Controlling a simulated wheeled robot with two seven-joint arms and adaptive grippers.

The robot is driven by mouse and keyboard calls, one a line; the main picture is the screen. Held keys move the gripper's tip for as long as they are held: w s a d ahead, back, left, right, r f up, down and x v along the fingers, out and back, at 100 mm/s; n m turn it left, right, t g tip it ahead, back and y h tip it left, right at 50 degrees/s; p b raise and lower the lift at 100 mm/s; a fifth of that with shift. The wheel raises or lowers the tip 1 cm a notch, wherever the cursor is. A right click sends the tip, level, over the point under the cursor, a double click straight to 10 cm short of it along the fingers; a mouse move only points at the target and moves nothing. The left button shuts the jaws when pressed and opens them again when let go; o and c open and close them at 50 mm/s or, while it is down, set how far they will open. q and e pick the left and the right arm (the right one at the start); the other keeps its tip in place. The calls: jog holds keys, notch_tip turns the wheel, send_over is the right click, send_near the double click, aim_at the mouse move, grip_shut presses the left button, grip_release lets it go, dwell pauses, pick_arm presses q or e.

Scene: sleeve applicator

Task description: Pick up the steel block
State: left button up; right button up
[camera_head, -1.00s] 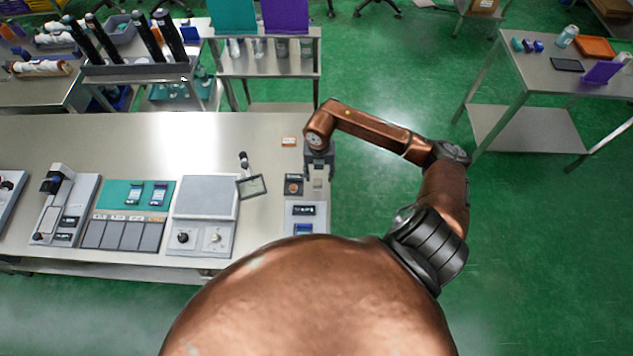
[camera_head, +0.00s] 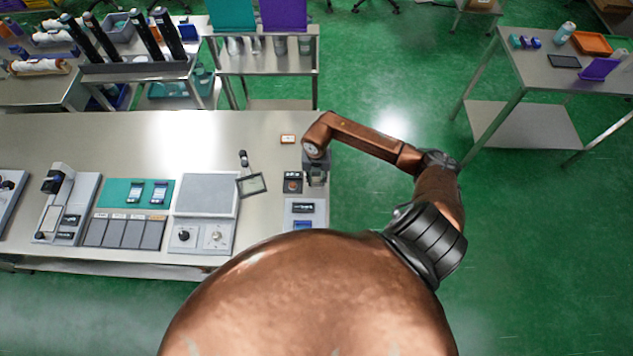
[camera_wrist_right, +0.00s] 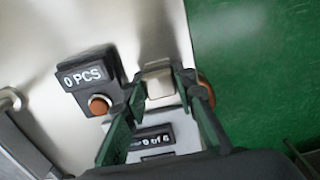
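The steel block (camera_wrist_right: 158,82) is a small pale grey block near the right edge of the bench. In the right wrist view it stands between the two fingertips of my right gripper (camera_wrist_right: 159,90), one finger on each side. The fingers are spread, and I see no clear grip on the block. In the head view my right gripper (camera_head: 316,180) points down over the bench's right edge and mostly hides the block. My left gripper is not in view.
A black counter box reading "0 PCS" with an orange button (camera_wrist_right: 98,104) stands just left of the gripper. A panel with displays (camera_head: 303,217) lies in front. A small tilted screen (camera_head: 252,184) is further left.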

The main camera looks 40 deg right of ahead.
jog(key=c, duration=0.3)
grip_shut()
jog(key=shift+w+r+b, duration=0.1)
jog(key=shift+r+b, duration=0.2)
jog(key=shift+r, duration=0.25)
pick_arm(q)
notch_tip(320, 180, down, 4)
jog(key=b, duration=0.3)
pick_arm(e)
jog(key=s+a+r, duration=0.5)
jog(key=a+r, duration=0.7)
jog(key=a, duration=0.1)
